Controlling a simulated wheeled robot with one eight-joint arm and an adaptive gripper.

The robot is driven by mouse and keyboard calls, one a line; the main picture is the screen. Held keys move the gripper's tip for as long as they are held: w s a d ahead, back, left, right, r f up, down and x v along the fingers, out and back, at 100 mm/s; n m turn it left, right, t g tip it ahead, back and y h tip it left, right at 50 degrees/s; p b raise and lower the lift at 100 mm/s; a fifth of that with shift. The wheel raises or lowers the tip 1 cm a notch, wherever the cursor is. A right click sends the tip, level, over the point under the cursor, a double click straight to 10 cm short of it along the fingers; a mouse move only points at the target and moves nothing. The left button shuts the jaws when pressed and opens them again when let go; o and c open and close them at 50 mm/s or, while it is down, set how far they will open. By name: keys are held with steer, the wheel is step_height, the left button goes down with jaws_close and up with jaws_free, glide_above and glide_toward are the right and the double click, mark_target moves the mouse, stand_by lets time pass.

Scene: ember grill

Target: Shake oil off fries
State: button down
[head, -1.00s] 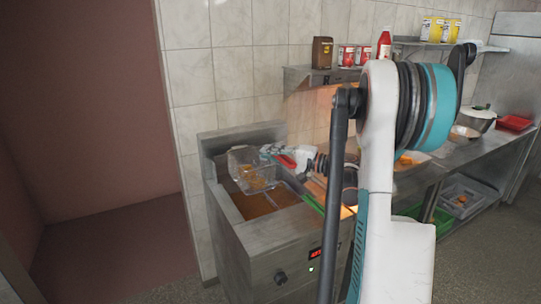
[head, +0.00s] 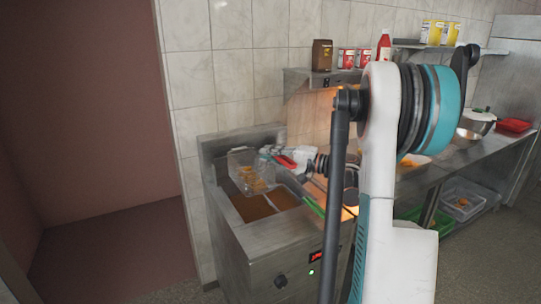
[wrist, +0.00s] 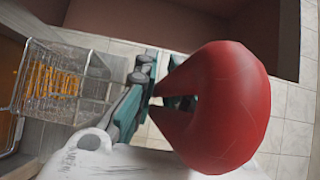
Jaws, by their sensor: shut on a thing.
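A wire fryer basket (head: 240,163) hangs in the air over the fryer (head: 257,240), above the brown oil (head: 253,208). Golden fries (head: 254,183) lie inside it. In the wrist view the basket (wrist: 95,72) is at the left, with the fries (wrist: 52,80) behind its mesh. My gripper (head: 270,151) is shut on the basket's red handle (head: 285,162). The handle's red end (wrist: 228,105) fills the right middle of the wrist view, and my gripper's fingers (wrist: 143,95) show beside it. The exact grip contact is partly hidden.
A green handle (head: 313,206) lies at the fryer's right side. A steel counter with food pans runs to the right, with a green crate (head: 437,221) below.

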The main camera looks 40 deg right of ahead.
step_height(320, 180, up, 3)
steer(key=shift+r+p, duration=0.15)
steer(key=shift+p, duration=0.65)
step_height(320, 180, down, 4)
steer(key=b, duration=0.3)
steer(key=shift+r, duration=0.1)
steer(key=shift+r+p, duration=1.15)
steer(key=shift+r, duration=0.75)
step_height(320, 180, down, 4)
steer(key=b, duration=0.3)
steer(key=shift+r+p, duration=0.4)
steer(key=shift+r, duration=0.35)
